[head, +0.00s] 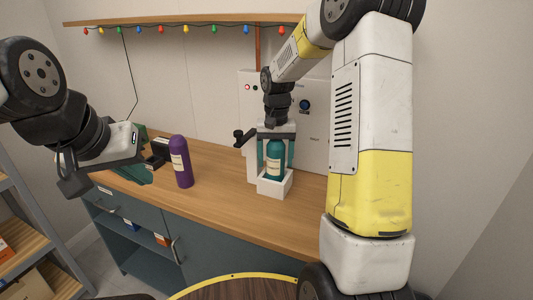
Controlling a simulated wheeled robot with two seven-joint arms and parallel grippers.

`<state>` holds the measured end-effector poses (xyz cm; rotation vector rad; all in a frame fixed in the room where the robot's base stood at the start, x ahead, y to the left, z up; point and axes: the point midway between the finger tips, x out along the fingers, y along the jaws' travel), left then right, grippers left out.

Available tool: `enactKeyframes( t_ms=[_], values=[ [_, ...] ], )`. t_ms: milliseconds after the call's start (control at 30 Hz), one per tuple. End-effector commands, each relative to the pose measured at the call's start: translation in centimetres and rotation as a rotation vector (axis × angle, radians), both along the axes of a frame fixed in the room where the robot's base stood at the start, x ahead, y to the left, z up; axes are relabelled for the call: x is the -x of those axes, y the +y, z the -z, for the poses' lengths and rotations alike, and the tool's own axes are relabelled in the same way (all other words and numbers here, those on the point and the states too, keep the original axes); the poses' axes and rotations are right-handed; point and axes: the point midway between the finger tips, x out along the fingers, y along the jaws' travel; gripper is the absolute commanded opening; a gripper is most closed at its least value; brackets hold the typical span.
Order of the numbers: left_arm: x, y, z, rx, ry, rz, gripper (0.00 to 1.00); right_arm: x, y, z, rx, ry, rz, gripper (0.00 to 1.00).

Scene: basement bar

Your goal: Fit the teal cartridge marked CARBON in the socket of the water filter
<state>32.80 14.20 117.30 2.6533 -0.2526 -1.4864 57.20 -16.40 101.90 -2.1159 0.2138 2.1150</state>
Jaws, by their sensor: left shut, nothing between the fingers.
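The teal cartridge (275,161) with a pale label stands upright at the white socket (275,186) of the water filter. Its lower end is hidden by the socket's front wall, so I cannot tell how deep it sits. My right gripper (276,151) points down over the cartridge, one finger on each side of it. Whether the fingers press on it is too small to tell. The water filter's white panel (252,92) stands behind, partly hidden by my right arm. My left gripper (161,154) is shut and empty, left of a purple cartridge.
The purple cartridge (181,163) stands upright on the wooden counter (222,182). A dark lever (243,138) sticks out left of the socket. A green object (140,172) lies behind my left gripper. The counter between purple cartridge and socket is clear. A round table (235,288) is in front.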

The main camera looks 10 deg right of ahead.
Motion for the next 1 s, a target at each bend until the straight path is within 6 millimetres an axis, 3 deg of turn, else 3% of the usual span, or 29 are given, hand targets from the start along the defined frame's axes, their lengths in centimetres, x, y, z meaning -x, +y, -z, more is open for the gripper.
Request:
enactKeyframes(
  t_ms=[367, 800, 1000],
  values=[
    [0.0, 0.0, 0.0, 0.000, 0.000, 0.000, 0.00, 0.0, 0.0, -0.2, 0.000, 0.000, 0.000, 0.78],
    [0.0, 0.0, 0.0, 0.000, 0.000, 0.000, 0.00, -0.1, 0.0, -6.8, 0.000, -0.002, -0.001, 0.78],
    [0.0, 0.0, 0.0, 0.000, 0.000, 0.000, 0.00, 0.0, 0.0, -7.8, 0.000, 0.000, 0.000, 0.78]
  ],
)
